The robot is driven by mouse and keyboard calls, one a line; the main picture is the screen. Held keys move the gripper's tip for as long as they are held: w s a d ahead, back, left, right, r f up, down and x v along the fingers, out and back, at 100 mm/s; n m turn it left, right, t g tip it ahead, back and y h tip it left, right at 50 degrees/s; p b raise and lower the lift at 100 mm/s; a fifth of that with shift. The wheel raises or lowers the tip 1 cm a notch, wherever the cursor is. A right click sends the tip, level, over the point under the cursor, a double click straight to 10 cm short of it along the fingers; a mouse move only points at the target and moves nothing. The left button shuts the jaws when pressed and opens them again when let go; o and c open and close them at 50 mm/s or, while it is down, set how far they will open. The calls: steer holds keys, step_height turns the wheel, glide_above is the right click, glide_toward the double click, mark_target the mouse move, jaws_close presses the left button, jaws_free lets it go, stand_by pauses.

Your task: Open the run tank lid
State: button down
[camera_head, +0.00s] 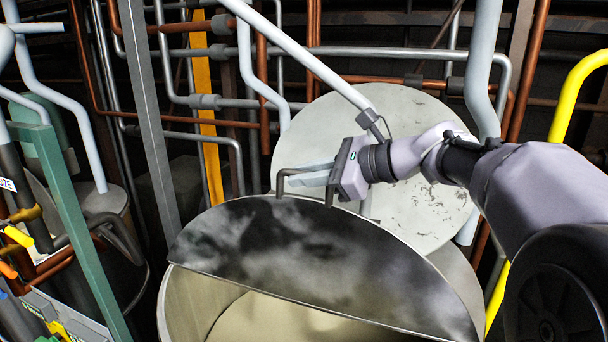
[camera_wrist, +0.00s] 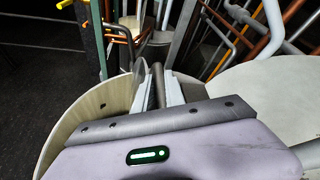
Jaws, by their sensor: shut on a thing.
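The run tank (camera_head: 195,300) is a round, pale open vessel at the bottom of the head view. Its lid (camera_head: 320,255) is a shiny half-disc standing steeply raised, with its curved edge up and its straight edge low across the tank. The tank's pale inside shows below it. A dark bent bar handle (camera_head: 281,183) rises from the curved edge. My gripper (camera_head: 312,176) reaches in from the right and is shut on this handle. In the wrist view the handle (camera_wrist: 156,88) lies between my two fingers (camera_wrist: 158,92). The tank's wall (camera_wrist: 75,140) curves at left there.
A large pale round plate (camera_head: 415,140) stands behind my gripper. Grey and copper pipes fill the back, with one diagonal grey pipe (camera_head: 300,55) close above my gripper. A green post (camera_head: 75,220) stands left, a yellow rail (camera_head: 575,90) right. Dark floor (camera_wrist: 40,60) shows in the wrist view.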

steer(key=shift+f, duration=0.25)
steer(key=c, duration=1.5)
jaws_free()
steer(key=shift+w+d, duration=0.1)
steer(key=shift+w, duration=0.05)
steer(key=shift+c, duration=0.2)
steer(key=shift+o, duration=0.7)
steer(key=shift+w, duration=0.3)
steer(key=shift+s+r, duration=0.1)
steer(key=shift+s, duration=0.1)
steer(key=shift+s+d+r, duration=0.15)
steer(key=shift+s+d, duration=0.05)
steer(key=shift+d, duration=0.1)
steer(key=b+v, duration=0.3)
steer(key=v, duration=1.3)
steer(key=shift+d+r, duration=0.15)
steer(key=shift+d, duration=0.1)
